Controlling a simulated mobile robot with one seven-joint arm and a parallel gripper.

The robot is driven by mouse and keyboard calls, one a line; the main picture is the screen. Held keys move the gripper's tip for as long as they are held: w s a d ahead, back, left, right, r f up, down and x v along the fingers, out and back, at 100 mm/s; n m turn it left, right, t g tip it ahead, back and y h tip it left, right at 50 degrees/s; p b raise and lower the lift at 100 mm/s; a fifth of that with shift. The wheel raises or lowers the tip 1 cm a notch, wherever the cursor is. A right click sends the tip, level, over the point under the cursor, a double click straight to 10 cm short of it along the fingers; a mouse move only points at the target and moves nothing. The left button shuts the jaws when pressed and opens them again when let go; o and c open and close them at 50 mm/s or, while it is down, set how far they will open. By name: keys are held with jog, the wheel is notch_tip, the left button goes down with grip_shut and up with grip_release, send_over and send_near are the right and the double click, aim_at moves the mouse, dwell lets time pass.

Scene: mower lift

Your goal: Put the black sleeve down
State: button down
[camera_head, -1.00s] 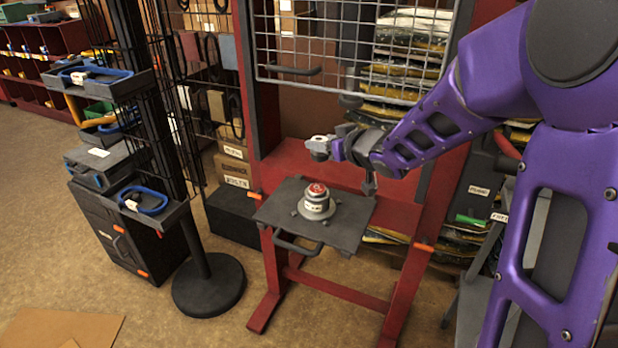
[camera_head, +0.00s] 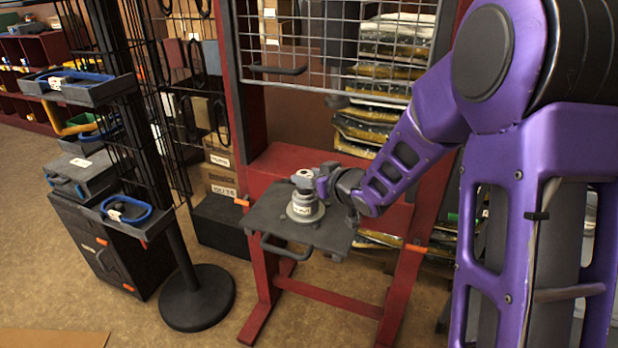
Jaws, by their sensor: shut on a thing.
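My gripper (camera_head: 318,182) is at the red stand's small dark platform, low above the grey round fitting (camera_head: 304,208) that sits on it. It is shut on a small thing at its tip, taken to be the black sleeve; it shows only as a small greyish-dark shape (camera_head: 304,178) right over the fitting. Its outline is too small to tell clearly, and I cannot tell whether it touches the fitting. The fitting's red top is hidden behind my gripper. The dark platform (camera_head: 265,221) has a handle at its front.
A wire mesh guard (camera_head: 330,75) rises behind the platform on the red frame (camera_head: 262,310). A black rack with trays (camera_head: 118,212) and a round base (camera_head: 198,298) stands at the left. Bagged goods fill shelves behind. Floor in front is open.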

jog(key=shift+r, duration=0.1)
jog(key=shift+c, duration=1.4)
grip_release()
jog(key=shift+f, duration=0.25)
jog(key=shift+r, duration=0.2)
jog(key=p+v, duration=0.1)
jog(key=v, duration=1.1)
jog(key=shift+p, duration=0.4)
jog(key=shift+d+f, duration=0.1)
